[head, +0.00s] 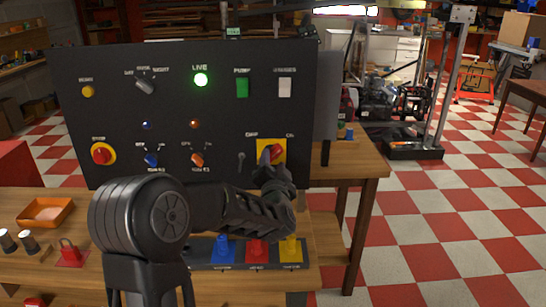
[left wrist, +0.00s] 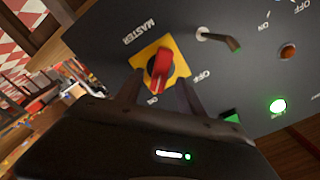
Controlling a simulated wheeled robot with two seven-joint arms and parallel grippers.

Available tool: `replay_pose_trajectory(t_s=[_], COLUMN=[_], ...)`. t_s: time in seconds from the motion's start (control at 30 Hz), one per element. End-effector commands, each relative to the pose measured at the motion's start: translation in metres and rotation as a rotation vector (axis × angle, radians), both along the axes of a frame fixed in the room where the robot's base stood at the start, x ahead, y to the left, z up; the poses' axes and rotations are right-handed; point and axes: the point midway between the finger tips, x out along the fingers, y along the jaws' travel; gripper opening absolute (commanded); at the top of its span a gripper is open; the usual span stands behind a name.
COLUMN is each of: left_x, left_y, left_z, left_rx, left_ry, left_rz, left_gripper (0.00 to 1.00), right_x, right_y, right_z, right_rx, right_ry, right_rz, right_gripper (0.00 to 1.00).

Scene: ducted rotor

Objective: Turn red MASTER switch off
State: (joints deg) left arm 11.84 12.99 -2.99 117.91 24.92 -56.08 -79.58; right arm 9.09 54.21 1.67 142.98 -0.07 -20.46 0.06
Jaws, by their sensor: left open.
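The red MASTER switch (head: 276,151) is a rotary handle on a yellow square plate (head: 262,144) at the lower right of the black panel (head: 215,120). In the left wrist view the red handle (left wrist: 160,70) sits on its yellow plate (left wrist: 179,60), its long end pointing towards the ON label. My left gripper (head: 271,163) is at the switch, partly covering it in the head view. In the left wrist view its two open fingers (left wrist: 160,90) stand either side of the handle; contact is unclear. My right gripper is not in view.
The green LIVE lamp (head: 201,80) is lit. A grey toggle lever (head: 241,160) is just left of the switch. A red knob on a yellow disc (head: 102,154) is at the panel's left. Blue, red and yellow pieces (head: 256,251) stand on a dark strip below.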

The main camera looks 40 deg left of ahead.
Motion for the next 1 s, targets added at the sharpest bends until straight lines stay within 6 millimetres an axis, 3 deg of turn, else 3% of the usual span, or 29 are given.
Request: replay_pose_trajectory(t_s=[0.2, 0.53, 1.0], left_x=[0.02, 0.023, 0.023], left_y=[0.015, 0.017, 0.017], left_z=[0.0, 0.0, 0.0], left_rx=[0.0, 0.0, -0.001], left_ry=[0.001, -0.001, -0.001], left_rz=[0.001, -0.001, 0.0], left_gripper=[0.45, 0.45, 0.06], right_x=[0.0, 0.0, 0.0], right_y=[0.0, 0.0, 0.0], right_z=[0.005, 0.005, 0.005], right_rx=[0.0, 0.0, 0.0], right_ry=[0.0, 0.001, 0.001], right_rz=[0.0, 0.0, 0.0], right_gripper=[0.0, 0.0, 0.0])
